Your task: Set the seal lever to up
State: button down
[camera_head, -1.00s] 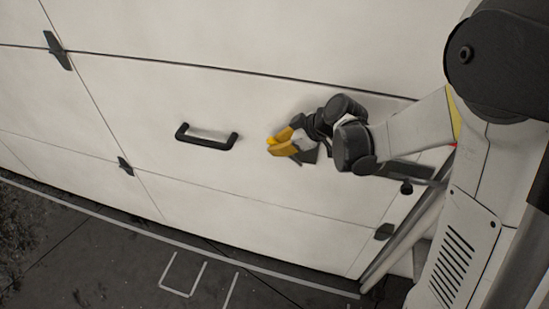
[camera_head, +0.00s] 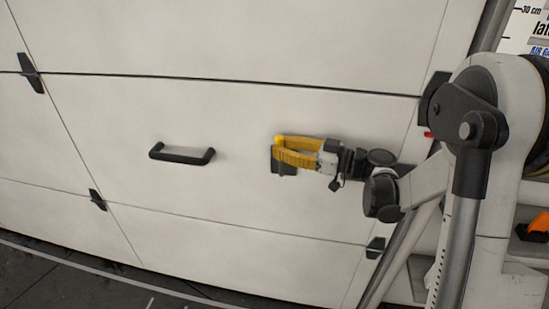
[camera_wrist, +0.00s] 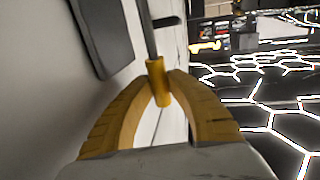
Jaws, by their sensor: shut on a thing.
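The seal lever's dark mounting plate (camera_head: 284,168) is on the white panelled door, right of the door handle. In the wrist view the plate (camera_wrist: 104,38) is at upper left. The lever shows there as a thin grey rod with a yellow-orange grip (camera_wrist: 158,80) at its near end. My gripper (camera_head: 281,148) reaches in from the right, with its yellow fingers at the plate. In the wrist view my gripper (camera_wrist: 160,88) is shut on the grip, one finger on each side. In the head view a yellow tip is above the plate; the rod is hidden there.
A black door handle (camera_head: 182,155) is left of the lever. Dark hinges (camera_head: 376,247) sit along the panel seams. A sign (camera_head: 530,28) is at upper right, and an orange object (camera_head: 538,226) is at the right edge. The door face around my gripper is mostly clear.

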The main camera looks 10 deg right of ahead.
jog(key=shift+s+d+y+b, duration=0.1)
jog(key=shift+d+y+b, duration=0.2)
jog(key=shift+b, duration=0.1)
jog(key=c, duration=1.3)
grip_release()
jog(key=shift+o, duration=0.2)
jog(key=v, duration=1.2)
jog(key=shift+f, duration=0.2)
jog(key=shift+s, duration=0.1)
